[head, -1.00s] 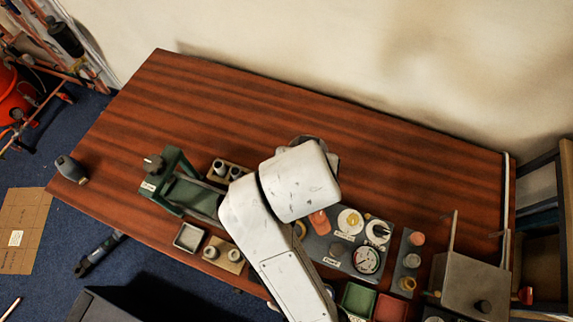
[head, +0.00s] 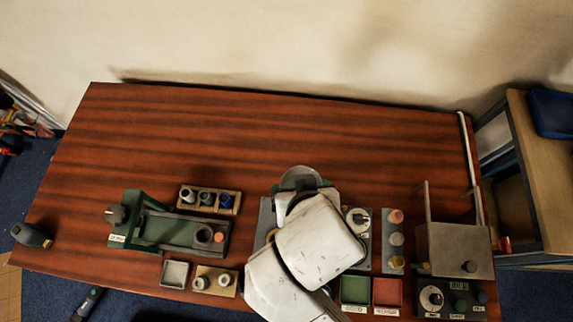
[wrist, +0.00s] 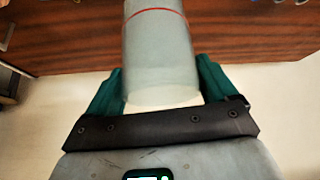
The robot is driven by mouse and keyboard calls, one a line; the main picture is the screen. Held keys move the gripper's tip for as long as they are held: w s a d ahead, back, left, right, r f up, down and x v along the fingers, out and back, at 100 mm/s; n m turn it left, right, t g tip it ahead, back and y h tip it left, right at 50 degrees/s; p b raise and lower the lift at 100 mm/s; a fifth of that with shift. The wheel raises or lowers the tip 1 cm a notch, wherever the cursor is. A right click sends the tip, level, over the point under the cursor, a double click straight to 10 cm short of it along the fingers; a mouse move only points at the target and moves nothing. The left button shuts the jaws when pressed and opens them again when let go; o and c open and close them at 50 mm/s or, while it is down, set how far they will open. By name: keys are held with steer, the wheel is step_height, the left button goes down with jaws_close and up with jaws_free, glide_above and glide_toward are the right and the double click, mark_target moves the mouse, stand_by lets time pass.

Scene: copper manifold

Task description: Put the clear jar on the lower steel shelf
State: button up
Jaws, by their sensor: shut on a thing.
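A pale, see-through cylinder with a thin red line around it, which looks like the clear jar (wrist: 158,45), stands between the two green fingers of my gripper (wrist: 160,82) in the wrist view. The fingers are shut on its sides. Its far end runs out of the top of the picture. I cannot pick out the lower steel shelf for certain in either view.
The wooden bench (head: 280,125) has a wide bare stretch at the back. A green fixture (head: 165,228), a bottle rack (head: 210,198), small trays (head: 355,290) and a grey metal box with upright rods (head: 455,248) line its front. A shelf unit (head: 525,180) with a blue bin (head: 552,113) stands right.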

steer(key=w, duration=0.1)
steer(key=w+f, duration=0.1)
steer(key=w+a, duration=0.1)
steer(key=w, duration=0.1)
steer(key=shift+f, duration=0.35)
steer(key=x, duration=1)
steer(key=shift+a+f, duration=0.25)
steer(key=shift+f, duration=0.15)
steer(key=shift+s+f, duration=0.15)
steer(key=o, duration=1.7)
